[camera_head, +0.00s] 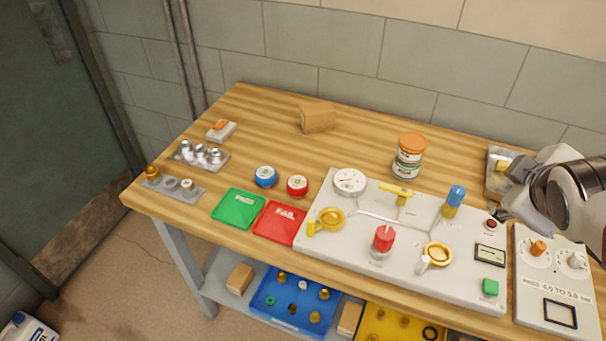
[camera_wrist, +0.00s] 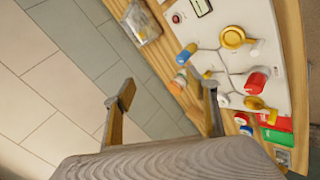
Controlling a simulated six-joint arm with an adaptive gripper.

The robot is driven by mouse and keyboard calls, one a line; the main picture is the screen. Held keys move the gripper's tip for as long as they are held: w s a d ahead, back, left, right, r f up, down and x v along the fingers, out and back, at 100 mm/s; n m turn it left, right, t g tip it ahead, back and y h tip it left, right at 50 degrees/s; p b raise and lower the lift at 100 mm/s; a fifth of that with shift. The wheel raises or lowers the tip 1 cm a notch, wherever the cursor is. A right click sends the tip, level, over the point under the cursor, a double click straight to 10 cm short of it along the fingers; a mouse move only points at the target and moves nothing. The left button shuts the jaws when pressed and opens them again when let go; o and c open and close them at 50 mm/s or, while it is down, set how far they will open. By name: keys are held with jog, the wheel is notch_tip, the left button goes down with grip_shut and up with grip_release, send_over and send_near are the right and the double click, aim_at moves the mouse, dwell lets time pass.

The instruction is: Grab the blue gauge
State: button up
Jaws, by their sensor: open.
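The blue gauge (camera_head: 265,176) is a small round gauge with a blue rim and pale face. It sits on the wooden bench left of the panel, beside a similar red gauge (camera_head: 297,185). My gripper (camera_head: 509,193) is above the right end of the bench, far to the right of the blue gauge. In the wrist view its two fingers (camera_wrist: 163,103) are spread apart with nothing between them. The blue gauge shows small there (camera_wrist: 246,130), near the lower right and beyond the right finger.
The white valve panel (camera_head: 335,245), with a blue-handled valve (camera_head: 454,198), lies between my gripper and the gauges. A green tray (camera_head: 238,209) and a red tray (camera_head: 279,222) lie in front of the gauges. A can (camera_head: 409,155) stands behind the panel. Bare wood surrounds the gauges' back side.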

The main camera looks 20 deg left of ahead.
jog(key=w+a+f+n+t+y, duration=0.25)
jog(key=w+a+n+y, duration=0.25)
jog(key=w+a+n, duration=1.05)
jog(key=n+g+y, duration=0.7)
jog(key=n+y, duration=0.1)
jog(key=n, duration=1.1)
send_over(289, 183)
jog(key=w+d, duration=0.4)
jog(key=w, duration=0.1)
notch_tip(289, 183, down, 14)
jog(key=s+a+f+n+g, duration=0.1)
jog(key=s+a+f+n, duration=0.1)
jog(key=s+a+f+n+g+y, duration=0.1)
jog(key=s+a+f+n+g, duration=0.1)
jog(key=s, duration=0.1)
jog(key=shift+f+g, duration=0.25)
jog(key=shift+f, duration=0.05)
jog(key=shift+x, duration=1.3)
jog(key=shift+f, duration=0.1)
